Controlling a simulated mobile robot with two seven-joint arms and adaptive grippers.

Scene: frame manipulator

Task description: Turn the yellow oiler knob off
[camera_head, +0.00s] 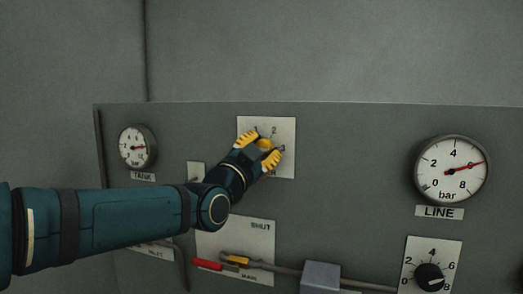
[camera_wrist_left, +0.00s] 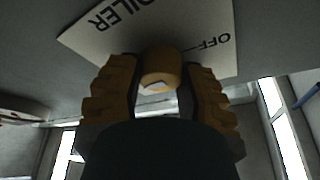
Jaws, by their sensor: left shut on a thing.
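The yellow oiler knob (camera_head: 264,144) sits on a white plate (camera_head: 284,163) in the upper middle of the grey panel. In the head view the numbers 1, 2 and 3 show around it. My left gripper (camera_head: 261,150) is shut on the knob, one yellow finger on each side. The left wrist view shows the knob (camera_wrist_left: 161,69) between the fingers of my left gripper (camera_wrist_left: 162,88), with the words OILER and OFF on the plate (camera_wrist_left: 190,18) behind. The wrist hides the lower part of the plate in the head view. My right gripper is not in view.
A TANK gauge (camera_head: 137,147) is at the left and a LINE gauge (camera_head: 451,170) at the right.

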